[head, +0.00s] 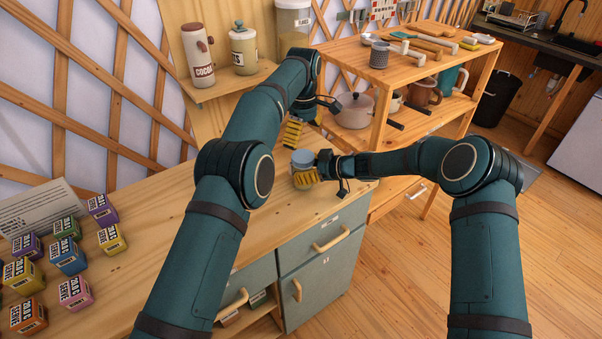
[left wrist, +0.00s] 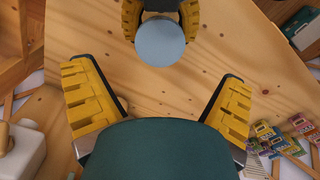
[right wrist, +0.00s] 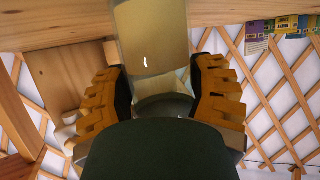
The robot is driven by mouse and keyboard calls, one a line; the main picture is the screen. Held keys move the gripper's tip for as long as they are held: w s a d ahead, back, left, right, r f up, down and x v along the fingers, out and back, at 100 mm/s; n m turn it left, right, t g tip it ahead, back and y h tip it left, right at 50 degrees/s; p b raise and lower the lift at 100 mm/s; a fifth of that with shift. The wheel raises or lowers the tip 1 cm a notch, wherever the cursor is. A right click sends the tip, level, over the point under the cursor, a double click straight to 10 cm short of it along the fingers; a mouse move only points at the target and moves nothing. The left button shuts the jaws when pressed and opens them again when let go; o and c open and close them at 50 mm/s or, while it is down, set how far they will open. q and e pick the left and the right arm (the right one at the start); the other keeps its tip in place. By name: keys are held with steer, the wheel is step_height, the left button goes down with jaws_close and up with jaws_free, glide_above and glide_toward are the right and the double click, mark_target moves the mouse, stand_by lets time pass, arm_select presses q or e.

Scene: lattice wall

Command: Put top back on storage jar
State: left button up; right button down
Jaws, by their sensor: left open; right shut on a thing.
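A clear glass storage jar (head: 301,185) stands on the counter near its right end. A round blue-grey top (head: 303,158) is over its upper end; it also shows as a flat disc in the left wrist view (left wrist: 160,40). I cannot tell whether it is fully seated. My right gripper (head: 306,177) is shut around the jar from the right, and the glass (right wrist: 150,35) shows between its yellow fingers in the right wrist view. My left gripper (head: 300,128) is open and empty, above and behind the jar. Its fingers are wide apart in the left wrist view (left wrist: 160,105).
Several small coloured boxes (head: 68,257) lie at the counter's left. A cocoa canister (head: 198,55) and a cream lidded pot (head: 243,50) stand on a small wall shelf behind. A wooden rack (head: 440,60) with pots and utensils is at right. The counter's middle (head: 180,215) is clear.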

mark_target(303, 156)
arm_select(q)
steer(key=shift+f, duration=3.95)
steer(key=c, duration=1.3)
steer(key=shift+m, duration=1.8)
steer(key=o, duration=1.3)
steer(key=shift+o, duration=0.2)
